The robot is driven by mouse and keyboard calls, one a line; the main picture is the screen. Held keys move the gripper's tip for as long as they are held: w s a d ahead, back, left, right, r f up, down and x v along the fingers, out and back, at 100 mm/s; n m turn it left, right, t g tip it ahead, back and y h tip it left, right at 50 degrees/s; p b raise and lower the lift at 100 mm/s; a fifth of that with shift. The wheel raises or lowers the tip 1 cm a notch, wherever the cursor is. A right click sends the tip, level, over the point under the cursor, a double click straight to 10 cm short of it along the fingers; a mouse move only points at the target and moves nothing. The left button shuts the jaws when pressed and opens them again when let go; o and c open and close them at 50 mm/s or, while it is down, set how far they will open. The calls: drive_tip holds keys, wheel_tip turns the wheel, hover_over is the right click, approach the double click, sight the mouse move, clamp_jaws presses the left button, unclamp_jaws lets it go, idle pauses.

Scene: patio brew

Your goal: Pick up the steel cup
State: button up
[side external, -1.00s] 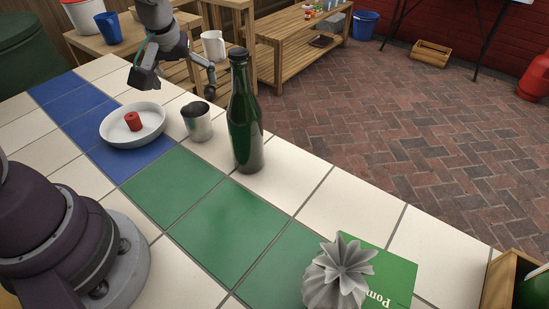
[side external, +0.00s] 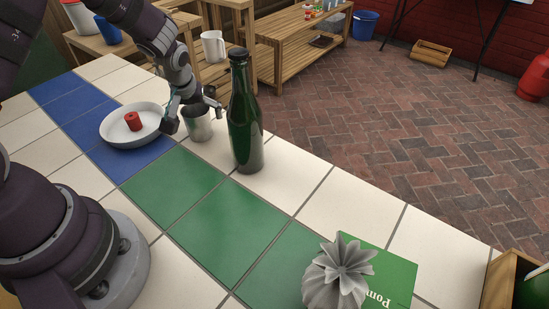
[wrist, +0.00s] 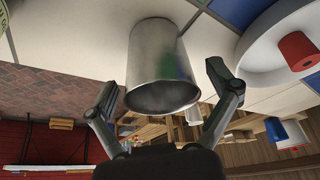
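The steel cup (side external: 199,126) stands upright on the white tiles of the table, between the white dish and the green bottle. In the wrist view the cup (wrist: 158,62) lies between my two fingers, its dark open mouth facing the camera. My gripper (side external: 194,113) is around the upper part of the cup, with one finger on each side. In the wrist view my gripper (wrist: 164,92) is open, and a gap shows between the right finger and the cup.
A tall green bottle (side external: 244,120) stands close to the right of the cup. A white dish (side external: 148,138) with a red cylinder (side external: 133,121) is on its left. A grey fluted object (side external: 338,275) and a green book (side external: 388,270) are at the front right.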

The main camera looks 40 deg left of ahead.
drive_tip(key=c, duration=1)
